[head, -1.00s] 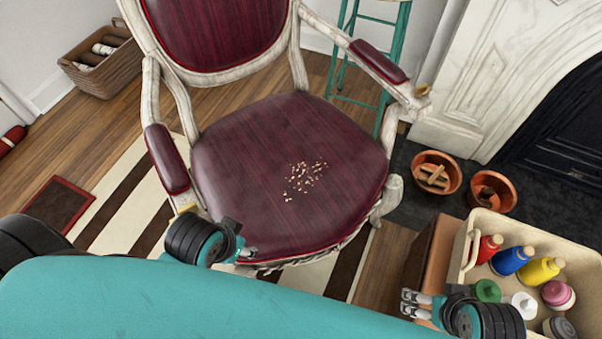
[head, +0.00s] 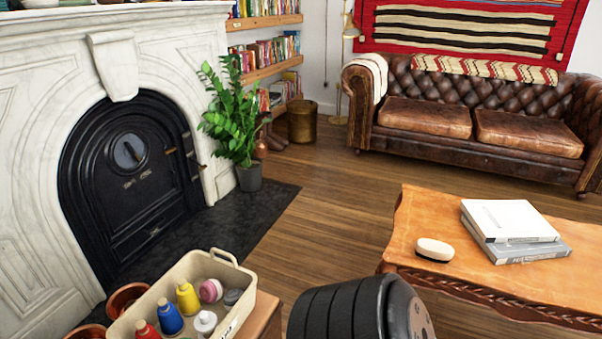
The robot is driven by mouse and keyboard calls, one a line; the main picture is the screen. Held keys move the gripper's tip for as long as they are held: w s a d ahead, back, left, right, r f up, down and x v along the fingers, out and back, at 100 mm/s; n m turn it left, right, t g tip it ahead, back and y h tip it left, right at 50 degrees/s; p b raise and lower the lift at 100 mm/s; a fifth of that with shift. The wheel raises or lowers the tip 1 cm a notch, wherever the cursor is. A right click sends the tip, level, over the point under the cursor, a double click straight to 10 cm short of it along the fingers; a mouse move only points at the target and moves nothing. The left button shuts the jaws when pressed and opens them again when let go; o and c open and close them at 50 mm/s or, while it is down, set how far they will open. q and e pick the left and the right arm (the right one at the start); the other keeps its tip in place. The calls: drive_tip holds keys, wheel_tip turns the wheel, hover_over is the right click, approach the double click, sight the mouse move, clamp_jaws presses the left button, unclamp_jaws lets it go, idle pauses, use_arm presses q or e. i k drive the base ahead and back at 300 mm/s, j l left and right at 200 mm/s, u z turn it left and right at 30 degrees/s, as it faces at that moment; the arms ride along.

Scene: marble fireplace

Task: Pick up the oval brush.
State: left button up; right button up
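The oval brush (head: 435,250) lies on the wooden coffee table (head: 420,212) at the right, near the table's left end. It shows a pale top and a darker brown lower edge. It sits a little left of the stacked books, apart from them. Neither of my grippers shows in the head view. A ridged black part of my own arm rises at the bottom middle, to the left of and below the table's near corner.
Two stacked books (head: 510,222) lie on the coffee table. A cream bin (head: 178,275) of coloured bottles stands at bottom left, by the marble fireplace (head: 38,200). A leather sofa (head: 470,145) and potted plant (head: 232,125) are farther back. Wooden floor between is clear.

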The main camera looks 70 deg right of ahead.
sight(436, 251)
drive_tip(key=i+z, duration=0.25)
drive_tip(key=i, duration=0.15)
drive_tip(key=z, duration=3.3)
